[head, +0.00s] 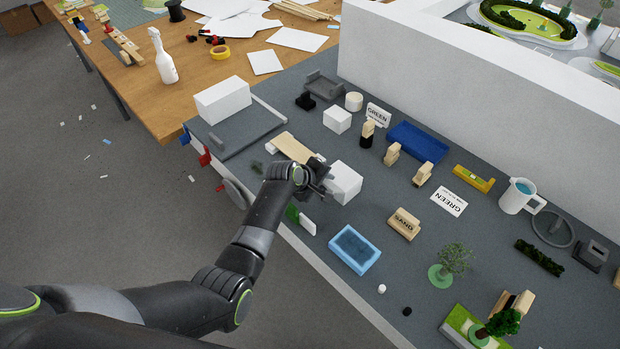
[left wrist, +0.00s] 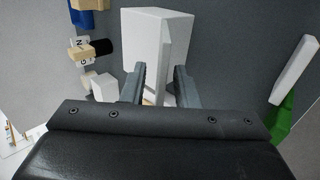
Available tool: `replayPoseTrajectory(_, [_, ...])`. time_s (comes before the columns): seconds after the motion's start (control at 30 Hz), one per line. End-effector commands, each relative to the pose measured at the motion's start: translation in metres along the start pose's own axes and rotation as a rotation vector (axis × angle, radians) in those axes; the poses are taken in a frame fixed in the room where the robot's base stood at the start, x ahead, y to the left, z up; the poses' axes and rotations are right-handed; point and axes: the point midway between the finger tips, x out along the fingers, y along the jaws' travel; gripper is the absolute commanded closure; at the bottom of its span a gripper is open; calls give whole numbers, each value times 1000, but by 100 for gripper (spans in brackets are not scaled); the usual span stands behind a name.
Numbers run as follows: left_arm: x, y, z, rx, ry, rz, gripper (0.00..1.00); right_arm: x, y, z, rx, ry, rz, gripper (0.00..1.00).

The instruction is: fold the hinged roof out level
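A white box-shaped model building (head: 345,183) stands on the grey table, just beyond my left gripper (head: 318,176). In the left wrist view the white box (left wrist: 140,40) lies ahead of the fingers. A thin pale panel (left wrist: 164,60), which looks like the hinged roof, stands up along the box's near side. The left gripper (left wrist: 160,72) is open, with one finger on each side of the panel and visible gaps between. The panel's lower part and its hinge are hidden behind the gripper body. My right gripper is in neither view.
A wooden plank piece (head: 292,147) lies just behind the gripper. A blue tray (head: 355,249), a wooden sign block (head: 404,223) and a green-and-white piece (head: 300,219) are close by. A white wall (head: 450,90) bounds the table's far side.

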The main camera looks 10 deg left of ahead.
Motion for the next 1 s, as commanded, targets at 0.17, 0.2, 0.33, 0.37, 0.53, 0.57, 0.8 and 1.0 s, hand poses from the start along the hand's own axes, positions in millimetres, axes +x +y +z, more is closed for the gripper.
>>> replayPoseTrajectory(0.17, [-17,0,0,0,2,1,73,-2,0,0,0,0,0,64])
replayPoseTrajectory(0.2, [-22,0,-1,0,3,2,73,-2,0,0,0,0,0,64])
replayPoseTrajectory(0.33, [-39,0,-1,0,3,1,73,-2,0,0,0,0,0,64])
replayPoseTrajectory(0.37, [-43,-1,-1,0,3,1,73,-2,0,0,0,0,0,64])
replayPoseTrajectory(0.53, [-67,-1,-1,1,3,1,73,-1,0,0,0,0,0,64])
replayPoseTrajectory(0.57, [-71,-1,-1,0,3,1,73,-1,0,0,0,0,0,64])
replayPoseTrajectory(0.8, [-108,-1,-1,1,3,2,73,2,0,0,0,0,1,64])
replayPoseTrajectory(1.0, [-139,-1,-1,1,3,1,73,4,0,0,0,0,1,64])
